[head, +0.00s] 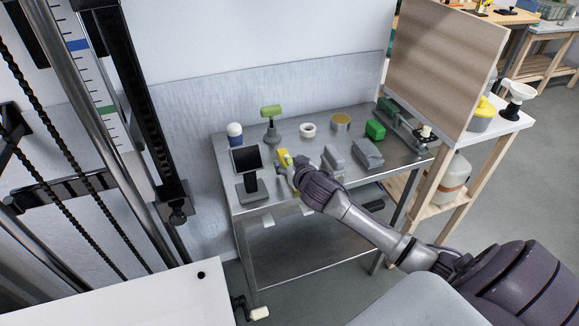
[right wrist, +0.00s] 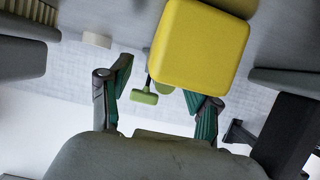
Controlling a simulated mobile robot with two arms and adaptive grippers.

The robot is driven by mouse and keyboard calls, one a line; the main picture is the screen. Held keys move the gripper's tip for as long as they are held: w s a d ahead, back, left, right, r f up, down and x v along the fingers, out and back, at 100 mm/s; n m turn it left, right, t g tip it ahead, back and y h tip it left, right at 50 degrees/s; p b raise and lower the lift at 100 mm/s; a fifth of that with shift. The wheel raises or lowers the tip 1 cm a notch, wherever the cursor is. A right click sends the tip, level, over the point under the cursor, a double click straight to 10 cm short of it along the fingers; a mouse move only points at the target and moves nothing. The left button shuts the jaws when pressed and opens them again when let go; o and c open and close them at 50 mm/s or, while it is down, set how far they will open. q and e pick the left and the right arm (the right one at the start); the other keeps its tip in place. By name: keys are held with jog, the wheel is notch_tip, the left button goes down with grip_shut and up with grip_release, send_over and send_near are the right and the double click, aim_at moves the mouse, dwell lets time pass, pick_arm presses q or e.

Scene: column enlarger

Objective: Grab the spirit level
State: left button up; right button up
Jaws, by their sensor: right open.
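A yellow block (head: 284,158), which looks like the spirit level, is on the metal bench beside the black screen stand. My right gripper (head: 291,172) reaches it from the front right and partly hides it. In the right wrist view the yellow block (right wrist: 203,45) is large and close, just past the fingertips and nearer the right-hand finger. The gripper (right wrist: 160,85) is open there, with its green-padded fingers apart and nothing visibly clamped. I cannot tell whether a finger touches the block. My left gripper is not in view.
The metal bench (head: 285,258) also carries a black screen stand (head: 250,172), a green-topped tool (head: 271,118), a white-capped jar (head: 235,133), a white ring (head: 308,130), a tin (head: 341,122), a green block (head: 375,130) and grey blocks (head: 368,154). A wooden panel (head: 445,55) stands at right.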

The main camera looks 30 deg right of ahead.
jog(key=shift+w+d+f, duration=0.1)
jog(key=shift+w+f, duration=0.05)
jog(key=shift+w, duration=0.2)
grip_shut()
